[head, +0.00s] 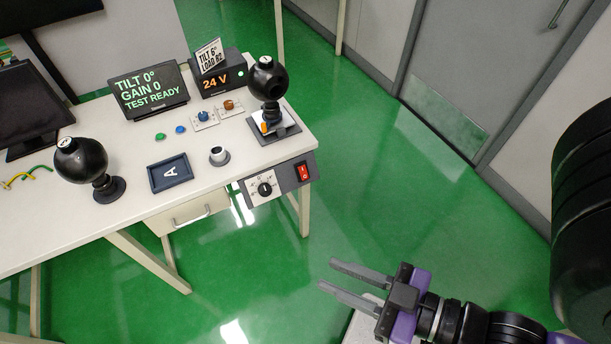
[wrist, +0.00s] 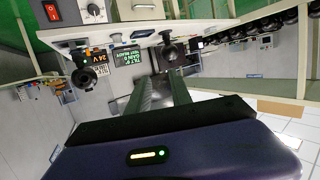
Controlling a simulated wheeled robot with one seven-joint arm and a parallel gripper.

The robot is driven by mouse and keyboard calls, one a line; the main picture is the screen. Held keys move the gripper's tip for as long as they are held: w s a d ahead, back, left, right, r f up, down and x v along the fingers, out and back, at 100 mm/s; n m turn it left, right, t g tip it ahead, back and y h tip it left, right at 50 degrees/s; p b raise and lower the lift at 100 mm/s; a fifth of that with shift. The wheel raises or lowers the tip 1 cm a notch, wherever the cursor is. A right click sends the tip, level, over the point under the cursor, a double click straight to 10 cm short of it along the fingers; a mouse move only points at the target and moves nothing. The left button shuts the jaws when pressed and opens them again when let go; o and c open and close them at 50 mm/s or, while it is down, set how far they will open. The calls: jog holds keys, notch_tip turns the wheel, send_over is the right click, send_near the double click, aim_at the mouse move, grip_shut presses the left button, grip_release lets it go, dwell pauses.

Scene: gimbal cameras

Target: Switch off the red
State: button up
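A red rocker switch (head: 303,172) sits on the dark grey box fixed at the front right corner of the white table. It has small white marks; I cannot tell which side is pressed. It also shows in the wrist view, at the top left (wrist: 52,12). My gripper (head: 328,275) is open and empty. It is over the green floor in the head view, below and to the right of the switch and well apart from it. Both fingers point left toward the table side in that view.
A black dial (head: 265,189) on a light plate is left of the switch. The white table (head: 215,178) carries two black ball-shaped devices (head: 268,78), a "TEST READY" display (head: 148,92), a "24 V" box (head: 216,80) and a tray marked A (head: 170,174). Open floor lies between gripper and table.

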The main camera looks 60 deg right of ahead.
jog(key=w+d+h, duration=0.1)
jog(key=w+d+r+m+t+h, duration=0.1)
jog(key=w, duration=0.1)
jog(key=shift+w+d, duration=0.2)
jog(key=shift+d, duration=0.15)
grip_shut()
jog(key=w+d+f+m+g+h, duration=0.25)
jog(key=w+d+f, duration=0.25)
jog(key=d, duration=0.5)
jog(key=w+d+f+m+g+h, duration=0.2)
jog(key=w+d+f+m+h, duration=0.25)
jog(key=d, duration=0.55)
jog(key=d+f+g+y, duration=0.1)
jog(key=d+f+g, duration=0.1)
jog(key=d+f, duration=0.45)
jog(key=a+f, duration=0.1)
jog(key=f+n+y, duration=0.1)
jog(key=f, duration=0.1)
jog(key=a+f+g+y, duration=0.1)
jog(key=f, duration=0.1)
jog(key=shift+w+a+f+n, duration=0.1)
jog(key=shift+a+n, duration=0.2)
jog(key=shift+a, duration=0.05)
